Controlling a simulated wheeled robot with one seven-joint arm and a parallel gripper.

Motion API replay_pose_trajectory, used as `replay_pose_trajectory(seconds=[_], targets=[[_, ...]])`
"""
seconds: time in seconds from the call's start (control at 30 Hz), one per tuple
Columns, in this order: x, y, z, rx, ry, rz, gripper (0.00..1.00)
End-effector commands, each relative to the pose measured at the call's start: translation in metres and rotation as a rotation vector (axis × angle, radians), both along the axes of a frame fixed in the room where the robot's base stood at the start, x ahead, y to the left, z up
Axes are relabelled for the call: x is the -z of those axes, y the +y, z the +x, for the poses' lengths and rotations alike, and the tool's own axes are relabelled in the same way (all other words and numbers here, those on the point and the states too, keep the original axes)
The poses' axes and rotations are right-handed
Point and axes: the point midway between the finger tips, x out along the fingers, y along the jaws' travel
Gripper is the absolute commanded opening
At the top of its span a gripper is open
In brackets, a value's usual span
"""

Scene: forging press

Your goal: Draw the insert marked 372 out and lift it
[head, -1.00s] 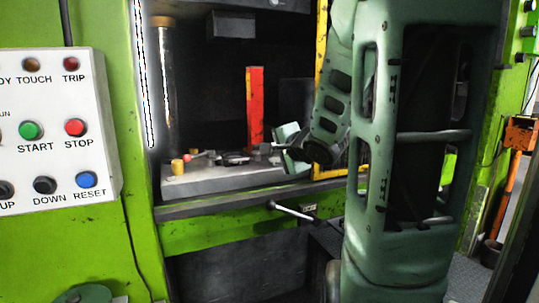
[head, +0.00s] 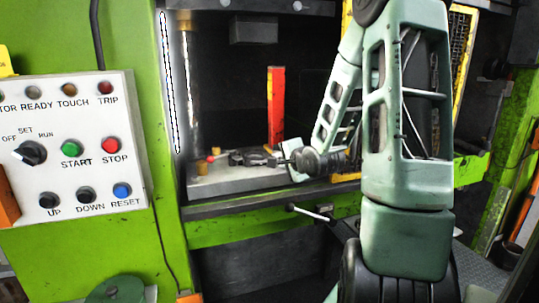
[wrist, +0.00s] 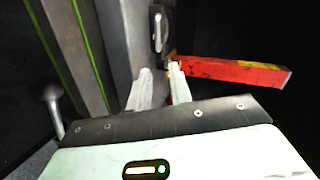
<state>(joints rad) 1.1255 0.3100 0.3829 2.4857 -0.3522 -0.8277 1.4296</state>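My gripper (head: 280,155) is over the press bed, in front of the red post, with its back toward the head camera. In the wrist view its two pale fingers (wrist: 160,72) stand apart, with no object visible between them. A small dark piece with a pale rounded outline (wrist: 158,28) lies just beyond the fingertips, apart from them. In the head view dark metal pieces (head: 248,158) lie on the bed left of my gripper. I can read no number 372, so I cannot tell which piece is the marked insert.
The red post (head: 276,105) stands close beside my fingers, and shows at the right in the wrist view (wrist: 235,70). The grey bed (head: 215,184) has a lever (head: 309,212) below its front edge. A control panel (head: 75,150) is at left. Small red and yellow pieces lie at the bed's left.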

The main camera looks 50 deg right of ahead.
Motion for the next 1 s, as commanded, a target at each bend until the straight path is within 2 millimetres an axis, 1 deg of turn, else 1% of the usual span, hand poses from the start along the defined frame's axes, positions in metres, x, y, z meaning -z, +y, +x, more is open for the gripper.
replay_pose_trajectory(seconds=[0.03,0.3,0.5,0.7,0.97,1.0], targets=[[0.005,-0.002,0.009,-0.003,0.001,0.005,0.21],[0.021,-0.021,0.05,-0.004,0.001,0.004,0.21],[0.029,-0.032,0.071,-0.002,0.001,0.002,0.21],[0.034,-0.037,0.08,0.0,0.0,0.002,0.21],[0.035,-0.037,0.08,0.0,0.001,0.002,0.21],[0.035,-0.037,0.08,0.0,0.001,0.002,0.18]])
